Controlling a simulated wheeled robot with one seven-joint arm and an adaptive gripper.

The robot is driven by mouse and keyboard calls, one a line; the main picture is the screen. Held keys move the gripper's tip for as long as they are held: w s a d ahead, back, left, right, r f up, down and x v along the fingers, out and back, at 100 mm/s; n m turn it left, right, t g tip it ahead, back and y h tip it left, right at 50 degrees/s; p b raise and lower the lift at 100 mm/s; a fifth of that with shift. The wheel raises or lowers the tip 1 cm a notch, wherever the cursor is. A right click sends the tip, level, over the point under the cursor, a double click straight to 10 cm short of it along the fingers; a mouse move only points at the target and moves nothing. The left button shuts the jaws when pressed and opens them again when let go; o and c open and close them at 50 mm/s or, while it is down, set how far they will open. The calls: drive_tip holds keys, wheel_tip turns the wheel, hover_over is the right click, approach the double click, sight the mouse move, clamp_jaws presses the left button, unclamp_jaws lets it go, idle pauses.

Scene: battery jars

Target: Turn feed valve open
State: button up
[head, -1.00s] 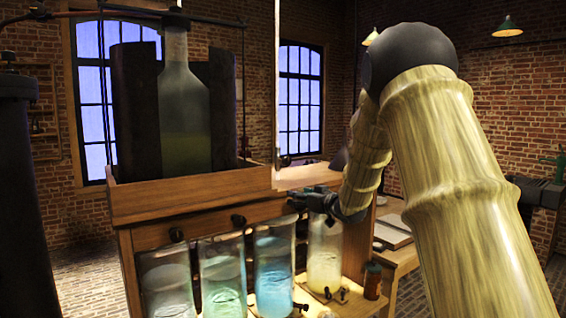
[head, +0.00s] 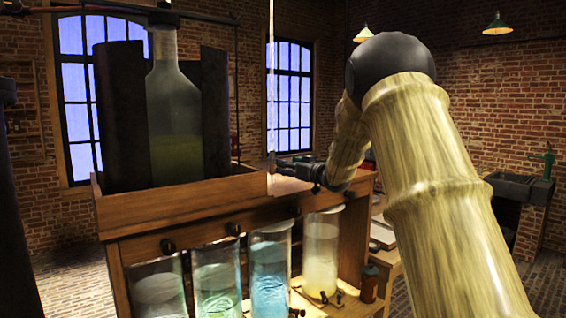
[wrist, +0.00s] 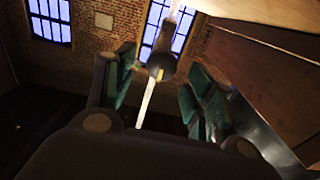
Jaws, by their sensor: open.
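My gripper (head: 281,166) is raised at the right end of the wooden bench, beside a thin pale upright tube (head: 271,90). In the wrist view my gripper (wrist: 160,84) is open, with green pads spread apart. A dark cylindrical fitting (wrist: 162,64) with a small yellowish part shows between and beyond the pads, on the line of the pale tube (wrist: 146,105). It looks like a valve, but I cannot tell for sure that it is the feed valve. I see no clear contact between pads and fitting.
The wooden bench (head: 250,195) carries a large glass bottle (head: 175,115) between dark curved panels. Dark knobs (head: 168,245) line its front above several glass jars, including a blue one (head: 270,268). A small brown bottle (head: 369,284) stands at the right. A sink (head: 515,187) is farther right.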

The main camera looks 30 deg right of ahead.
drive_tip(key=shift+w+a+p, duration=0.15)
drive_tip(key=shift+w+p, duration=0.45)
drive_tip(key=shift+w, duration=1.4)
drive_tip(key=c, duration=1)
